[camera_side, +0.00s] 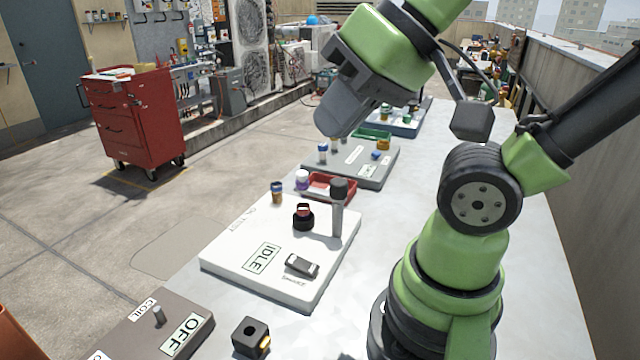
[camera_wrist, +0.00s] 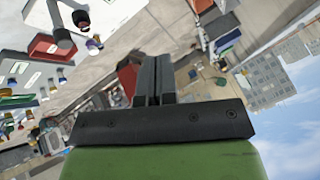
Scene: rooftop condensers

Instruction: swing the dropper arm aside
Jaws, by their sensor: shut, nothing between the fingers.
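A white board (camera_side: 245,222) with an "IDLE" label lies on the bench in the side view. An upright grey post with a dark head (camera_side: 338,190) stands near its right edge; it looks like the dropper arm, but I cannot tell its swing direction. A black round piece with a red top (camera_side: 303,216) is left of the post. A dark switch (camera_side: 302,265) sits at the front. My gripper (camera_side: 338,122) is above and behind the board, apart from the post. Its fingers are shut and empty in the wrist view (camera_wrist: 153,80), where the post's dark head (camera_wrist: 66,44) shows upper left.
A red tray (camera_side: 330,184) and small bottles (camera_side: 277,192) stand behind the board. A grey board (camera_side: 372,170) lies farther back. An "OFF" panel (camera_side: 155,330) and a black block (camera_side: 250,338) are in front. Bare bench lies right of the white board.

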